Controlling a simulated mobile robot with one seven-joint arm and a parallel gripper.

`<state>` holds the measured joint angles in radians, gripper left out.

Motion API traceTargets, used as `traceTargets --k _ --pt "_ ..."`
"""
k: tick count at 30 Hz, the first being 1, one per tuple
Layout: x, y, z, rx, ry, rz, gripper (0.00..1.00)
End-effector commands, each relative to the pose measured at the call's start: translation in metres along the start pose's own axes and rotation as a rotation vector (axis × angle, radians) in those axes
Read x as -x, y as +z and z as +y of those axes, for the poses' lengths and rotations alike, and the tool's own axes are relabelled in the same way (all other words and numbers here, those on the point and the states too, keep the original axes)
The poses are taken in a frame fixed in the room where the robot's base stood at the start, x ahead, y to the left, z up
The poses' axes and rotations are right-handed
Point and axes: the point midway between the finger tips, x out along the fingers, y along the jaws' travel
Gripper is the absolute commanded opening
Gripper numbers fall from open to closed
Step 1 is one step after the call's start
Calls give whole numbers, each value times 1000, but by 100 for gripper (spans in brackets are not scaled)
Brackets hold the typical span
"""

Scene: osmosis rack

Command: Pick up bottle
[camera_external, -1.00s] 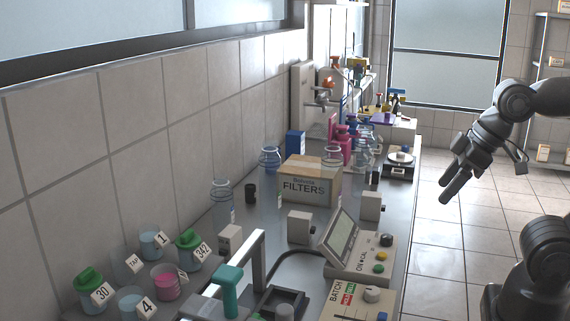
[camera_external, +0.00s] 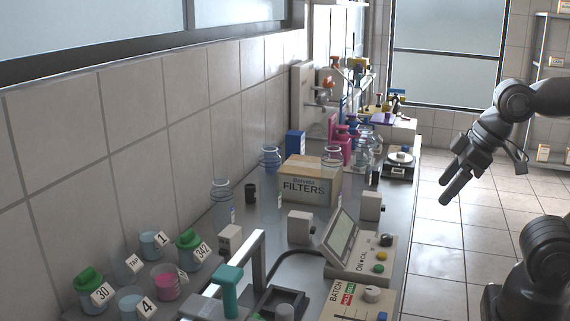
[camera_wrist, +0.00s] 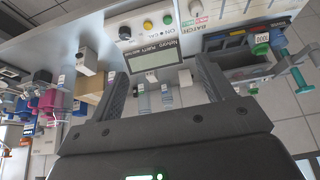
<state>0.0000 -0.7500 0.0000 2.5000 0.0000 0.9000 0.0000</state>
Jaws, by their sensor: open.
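Several bottles and vessels stand on the long bench. A clear glass bottle (camera_external: 222,198) stands near the wall, and another clear one (camera_external: 271,160) stands farther back. Two green-lidded containers (camera_external: 88,287) (camera_external: 190,250) stand at the near left, with labels 30 and 342. I cannot tell which is the task's bottle. My gripper (camera_external: 446,190) is open and empty, right of the bench and apart from everything on it. In the wrist view, its fingers (camera_wrist: 161,78) frame clear glass vessels (camera_wrist: 142,102) (camera_wrist: 167,98) in the distance.
A cardboard FILTERS box (camera_external: 309,185) stands mid-bench, with a control box with a screen (camera_external: 341,232) in front of it. A scale (camera_external: 399,165) and pink stands (camera_external: 340,148) are farther back. The tiled floor (camera_external: 440,245) right of the bench is clear.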

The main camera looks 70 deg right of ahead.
Motion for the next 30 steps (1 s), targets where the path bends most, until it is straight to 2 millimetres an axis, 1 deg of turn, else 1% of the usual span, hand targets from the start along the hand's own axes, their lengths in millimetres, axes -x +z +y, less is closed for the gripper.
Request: traceTargets --k 1,3,8,11,14,18,19,21,26,30 --pt "0 0 0 0 0 0 78" --pt "0 0 0 0 0 0 81" --pt "0 0 0 0 0 0 81" --pt "4 -2 0 0 0 2 81" --pt "16 -10 0 0 0 4 81" --pt "44 -24 0 0 0 5 81" --pt "46 -28 1 -3 3 7 81" --pt "36 -38 9 -23 23 37 81" --pt "22 -66 28 -61 68 121 81" --pt "6 -95 50 -94 116 214 81"
